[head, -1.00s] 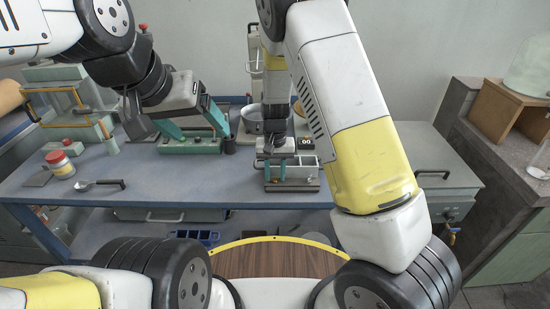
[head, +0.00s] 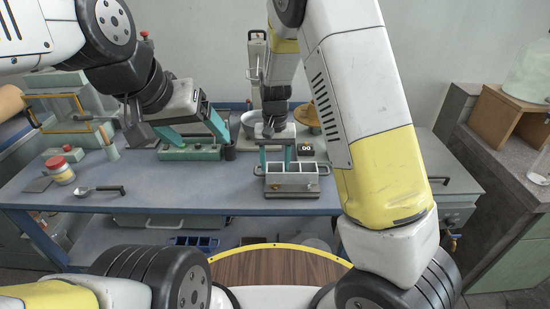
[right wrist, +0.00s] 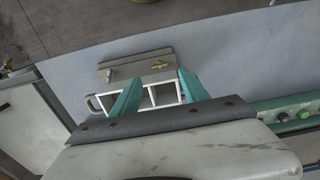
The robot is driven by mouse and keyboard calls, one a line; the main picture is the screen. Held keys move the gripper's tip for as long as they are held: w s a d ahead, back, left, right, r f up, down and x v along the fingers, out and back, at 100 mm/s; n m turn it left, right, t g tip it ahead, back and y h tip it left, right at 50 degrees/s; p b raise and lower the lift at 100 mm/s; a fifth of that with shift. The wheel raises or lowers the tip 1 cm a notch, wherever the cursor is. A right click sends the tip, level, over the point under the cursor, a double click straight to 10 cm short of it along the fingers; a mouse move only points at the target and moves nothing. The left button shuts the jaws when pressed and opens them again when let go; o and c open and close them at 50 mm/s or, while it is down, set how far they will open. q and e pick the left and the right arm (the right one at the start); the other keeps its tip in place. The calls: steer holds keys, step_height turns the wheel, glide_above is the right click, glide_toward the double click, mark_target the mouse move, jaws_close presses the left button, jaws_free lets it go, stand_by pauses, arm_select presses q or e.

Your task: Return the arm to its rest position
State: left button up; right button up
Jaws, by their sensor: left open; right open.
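My right gripper (head: 276,163) is open and empty, with its two teal fingers pointing down just above or behind a grey metal block mould with square compartments (head: 291,187). In the right wrist view, the open fingers (right wrist: 160,74) show over the same mould (right wrist: 122,101), one toward each end; I cannot tell the exact height gap. The right arm reaches out over the bench from the right. My left gripper (head: 204,138) is open over the left middle of the bench, near a green control box (head: 190,154). Nothing shows between its fingers.
The blue-grey bench (head: 180,190) has clear room at its front middle. A scoop (head: 100,190) and a red-lidded jar (head: 60,171) lie left.

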steer(key=shift+r, duration=0.3)
steer(key=shift+r, duration=0.1)
steer(key=s+d+r+t+y, duration=0.1)
steer(key=s+d+r+y, duration=0.1)
steer(key=s+d+r, duration=0.45)
steer(key=s+d+r+t+y, duration=0.1)
steer(key=s+d+r+t, duration=0.15)
steer(key=r, duration=0.75)
steer(key=s+d+r+t, duration=0.1)
steer(key=s+d+r, duration=0.1)
steer(key=s, duration=0.4)
steer(key=s+d+r+t, duration=0.1)
steer(key=s+d+r, duration=0.2)
steer(key=s, duration=0.3)
steer(key=shift+s+r+t+h, duration=0.2)
steer(key=shift+r+t+h, duration=0.2)
steer(key=shift+r, duration=0.25)
